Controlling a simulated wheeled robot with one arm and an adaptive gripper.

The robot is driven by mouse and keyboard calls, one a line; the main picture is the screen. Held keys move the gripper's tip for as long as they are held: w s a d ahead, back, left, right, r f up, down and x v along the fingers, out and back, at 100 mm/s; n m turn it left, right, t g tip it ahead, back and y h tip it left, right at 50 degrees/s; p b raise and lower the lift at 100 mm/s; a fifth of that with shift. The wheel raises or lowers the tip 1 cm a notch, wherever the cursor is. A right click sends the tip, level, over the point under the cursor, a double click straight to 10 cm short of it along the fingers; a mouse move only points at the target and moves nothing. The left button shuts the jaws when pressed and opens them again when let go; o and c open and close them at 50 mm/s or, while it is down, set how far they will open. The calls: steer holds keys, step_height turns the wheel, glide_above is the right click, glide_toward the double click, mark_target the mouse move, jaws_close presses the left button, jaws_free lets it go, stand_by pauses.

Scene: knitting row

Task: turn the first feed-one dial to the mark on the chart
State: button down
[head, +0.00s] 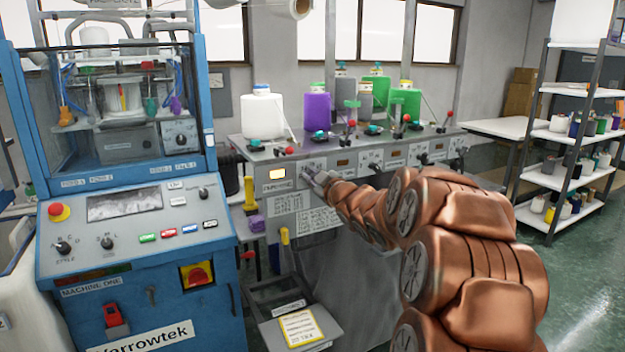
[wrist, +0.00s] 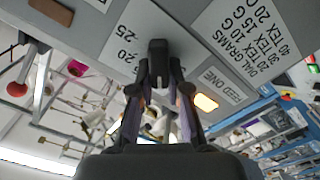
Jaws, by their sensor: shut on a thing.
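The feed-one dial is a dark knob (wrist: 157,50) on the grey feed panel (wrist: 90,15). In the wrist view my gripper (wrist: 158,65) is shut on it from both sides. The numbers 20 and 25 show on the panel beside it; its pointer is hidden by my fingers. The white chart (wrist: 240,38), headed dial grams, lists tex and gram values and lies beside the FEED ONE label (wrist: 213,84). In the head view my gripper (head: 317,178) is against the panel, right of the lit amber window (head: 277,174), and covers most of the dial.
More dials (head: 376,167) and dark windows run along the panel to the right. Yarn cones (head: 263,115) and red-knobbed feed arms stand on top. A blue machine (head: 130,260) stands at left, and a shelf rack (head: 570,130) at right. A low tray (head: 295,328) sits below the panel.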

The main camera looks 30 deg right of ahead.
steer(key=shift+f, duration=0.1)
steer(key=c, duration=1.1)
jaws_free()
steer(key=shift+s+a, duration=0.2)
steer(key=shift+s, duration=1.8)
steer(key=shift+s+a, duration=0.15)
steer(key=shift+s, duration=1.85)
steer(key=shift+s+a, duration=0.2)
steer(key=shift+s, duration=1.8)
